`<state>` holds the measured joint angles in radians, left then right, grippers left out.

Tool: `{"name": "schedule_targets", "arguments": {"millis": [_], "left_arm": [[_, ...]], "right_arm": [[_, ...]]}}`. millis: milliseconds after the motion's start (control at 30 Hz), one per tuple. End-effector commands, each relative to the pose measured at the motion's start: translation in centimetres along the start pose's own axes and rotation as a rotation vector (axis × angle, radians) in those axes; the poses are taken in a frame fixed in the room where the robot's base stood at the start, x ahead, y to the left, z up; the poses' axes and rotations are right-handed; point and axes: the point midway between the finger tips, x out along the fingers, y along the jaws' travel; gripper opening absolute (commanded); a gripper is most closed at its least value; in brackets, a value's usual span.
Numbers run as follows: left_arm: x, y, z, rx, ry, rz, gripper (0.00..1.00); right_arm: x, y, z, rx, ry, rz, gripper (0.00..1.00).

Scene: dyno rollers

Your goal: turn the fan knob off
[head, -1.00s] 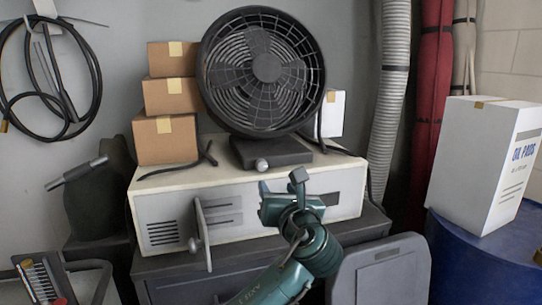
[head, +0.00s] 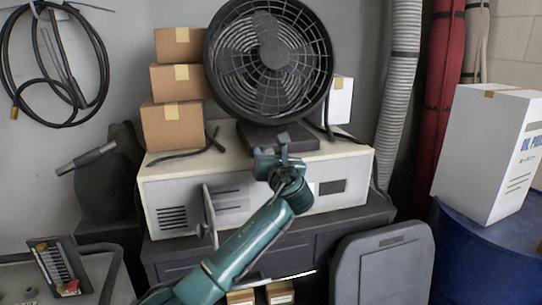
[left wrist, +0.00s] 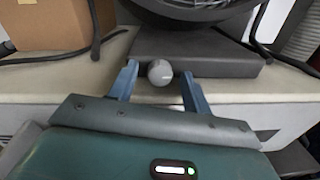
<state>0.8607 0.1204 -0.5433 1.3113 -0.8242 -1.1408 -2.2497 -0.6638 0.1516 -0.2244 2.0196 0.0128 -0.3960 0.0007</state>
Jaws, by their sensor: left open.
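The black round fan (head: 268,60) stands on a flat dark base (head: 305,137) on top of the white cabinet. The fan knob (left wrist: 159,72) is a small grey ball at the front of the base, seen in the left wrist view. My left gripper (head: 271,147) is open in front of the base and hides the knob in the head view. In the left wrist view its two blue fingers stand on either side of the knob, with gaps visible. I cannot tell whether the fingertips reach fully around it. My right gripper is not in view.
Brown boxes (head: 172,125) are stacked left of the fan, with a dark cable beside them. A white box (head: 341,100) stands behind the fan at right. The white cabinet (head: 355,165) has a handle at its front. A blue drum (head: 475,265) carries a white carton (head: 480,150).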

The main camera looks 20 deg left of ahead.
Motion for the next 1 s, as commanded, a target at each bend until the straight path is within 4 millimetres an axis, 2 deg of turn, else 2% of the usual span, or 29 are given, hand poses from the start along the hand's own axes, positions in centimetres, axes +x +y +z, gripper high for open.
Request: {"name": "schedule_targets", "arguments": {"millis": [100, 633, 767, 1000], "left_arm": [[-0.01, 0.01, 0.00, 0.000, 0.000, 0.000, 0.48], [-0.05, -0.01, -0.02, 0.001, 0.000, 0.000, 0.05], [-0.05, 0.00, 0.04, -0.021, 0.000, 0.000, 0.04], [-0.05, 0.02, -0.04, -0.202, -0.006, 0.002, 0.04]], "right_arm": [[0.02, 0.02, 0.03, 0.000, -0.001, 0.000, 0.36], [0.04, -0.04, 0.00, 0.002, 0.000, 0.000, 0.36], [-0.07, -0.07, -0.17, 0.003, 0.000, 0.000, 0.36], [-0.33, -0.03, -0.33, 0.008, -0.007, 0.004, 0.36]]}}
